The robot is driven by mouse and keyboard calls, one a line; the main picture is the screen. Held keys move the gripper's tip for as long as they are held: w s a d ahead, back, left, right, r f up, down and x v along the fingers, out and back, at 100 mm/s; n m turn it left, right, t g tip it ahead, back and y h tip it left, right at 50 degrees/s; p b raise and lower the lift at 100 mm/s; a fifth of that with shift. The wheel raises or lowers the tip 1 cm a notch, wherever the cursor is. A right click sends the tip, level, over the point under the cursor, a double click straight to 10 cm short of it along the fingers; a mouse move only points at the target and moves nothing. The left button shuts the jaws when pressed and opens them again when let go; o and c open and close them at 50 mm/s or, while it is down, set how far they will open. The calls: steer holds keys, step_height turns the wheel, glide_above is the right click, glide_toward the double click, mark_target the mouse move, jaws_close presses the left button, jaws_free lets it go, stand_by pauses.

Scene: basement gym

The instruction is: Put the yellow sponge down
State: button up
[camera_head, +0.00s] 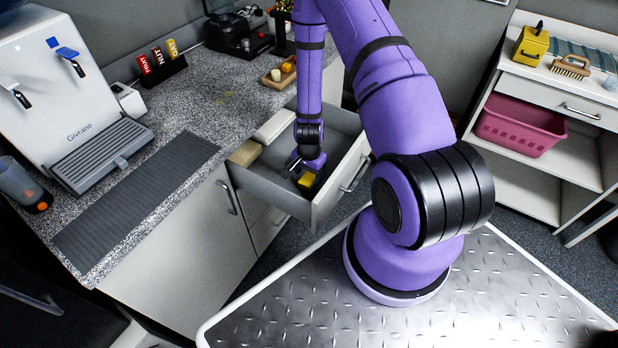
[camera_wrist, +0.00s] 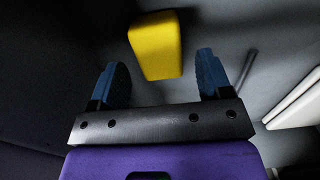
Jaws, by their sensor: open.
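The yellow sponge (camera_wrist: 156,45) lies on the grey floor of the open drawer (camera_head: 280,186), in the wrist view just beyond my fingertips. In the head view the yellow sponge (camera_head: 307,180) shows beside my gripper (camera_head: 303,168), which reaches down into the drawer. In the wrist view my gripper (camera_wrist: 160,72) has its two blue fingers spread wide with nothing held between them. The sponge lines up roughly with the gap between the fingers. Whether a finger touches it cannot be told.
The drawer's walls stand close around my gripper. A tan block (camera_head: 245,153) shows at the drawer's left edge. The speckled counter (camera_head: 215,110) above holds a drink dispenser (camera_head: 65,95) and a grey mat (camera_head: 140,200). A pink basket (camera_head: 520,125) sits on the shelf at right.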

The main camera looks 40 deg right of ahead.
step_height(320, 180, up, 9)
step_height(320, 180, up, 16)
steer(key=n+t, duration=0.2)
steer(key=n, duration=0.1)
glide_above(309, 176)
steer(key=w+a, duration=0.3)
steer(key=a, duration=0.1)
steer(key=s+a+r+n+t, duration=0.1)
steer(key=a+r+n, duration=0.1)
steer(key=r, duration=0.5)
steer(key=s+a+r+n, duration=0.1)
steer(key=s+r+n, duration=0.1)
steer(key=r, duration=0.5)
steer(key=s+a+r+n+t, duration=0.1)
steer(key=s+a+r+n, duration=0.1)
steer(key=s+r, duration=0.7)
steer(key=s+a+r+n+t, duration=0.1)
steer(key=s+a+r+n, duration=0.1)
steer(key=s+r+n, duration=0.3)
steer(key=s+r, duration=0.3)
steer(key=s, duration=0.2)
steer(key=shift+a+r, duration=0.15)
steer(key=shift+r, duration=0.2)
